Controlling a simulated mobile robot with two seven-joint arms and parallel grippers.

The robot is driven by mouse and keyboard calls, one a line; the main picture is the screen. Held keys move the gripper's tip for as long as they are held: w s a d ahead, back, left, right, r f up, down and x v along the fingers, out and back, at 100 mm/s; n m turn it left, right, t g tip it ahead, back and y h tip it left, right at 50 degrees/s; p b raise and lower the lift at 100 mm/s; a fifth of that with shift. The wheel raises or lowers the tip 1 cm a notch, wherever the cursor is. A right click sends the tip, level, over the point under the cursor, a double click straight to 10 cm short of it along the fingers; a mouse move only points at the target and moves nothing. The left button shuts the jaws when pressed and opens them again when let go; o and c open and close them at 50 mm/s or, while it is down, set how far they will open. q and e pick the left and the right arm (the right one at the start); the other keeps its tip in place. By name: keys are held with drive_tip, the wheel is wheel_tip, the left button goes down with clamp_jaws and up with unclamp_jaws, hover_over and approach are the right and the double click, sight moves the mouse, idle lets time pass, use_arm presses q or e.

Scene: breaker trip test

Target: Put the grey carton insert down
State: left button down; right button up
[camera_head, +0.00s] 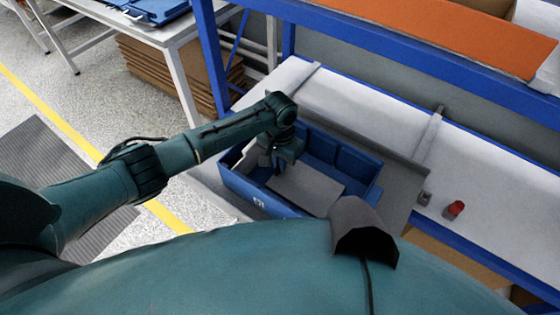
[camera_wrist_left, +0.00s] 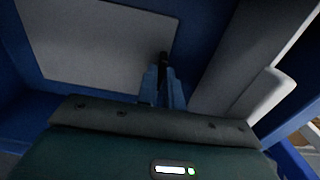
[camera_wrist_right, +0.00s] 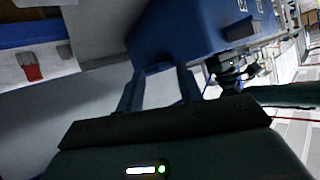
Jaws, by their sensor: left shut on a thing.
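The blue tote (camera_head: 262,202) stands on the grey bench. The grey carton insert (camera_head: 306,188) is a flat light-grey sheet inside it, low between the walls. My left gripper (camera_head: 276,163) reaches down into the tote at the sheet's far-left edge. In the left wrist view the insert (camera_wrist_left: 98,42) fills the upper left, and my left gripper (camera_wrist_left: 163,88) is shut at its edge on a small dark part. Whether the sheet touches the tote floor cannot be told. My right gripper (camera_wrist_right: 158,85) is open and empty outside the tote, whose blue wall (camera_wrist_right: 185,35) shows beyond.
A red button (camera_head: 455,208) sits on the bench to the right; it also shows in the right wrist view (camera_wrist_right: 32,71). A blue frame post (camera_head: 211,55) and an orange panel (camera_head: 440,35) border the bench.

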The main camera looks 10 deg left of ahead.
use_arm(q)
drive_tip(key=c, duration=2)
unclamp_jaws()
drive_tip(key=shift+f, duration=0.1)
drive_tip(key=o, duration=0.5)
drive_tip(key=shift+c, duration=0.2)
wheel_tip(320, 180, up, 12)
drive_tip(key=p, duration=0.2)
drive_tip(key=shift+r, duration=0.2)
use_arm(e)
drive_tip(key=shift+s+r, duration=0.1)
drive_tip(key=shift+r, duration=0.35)
drive_tip(key=shift+r, duration=0.15)
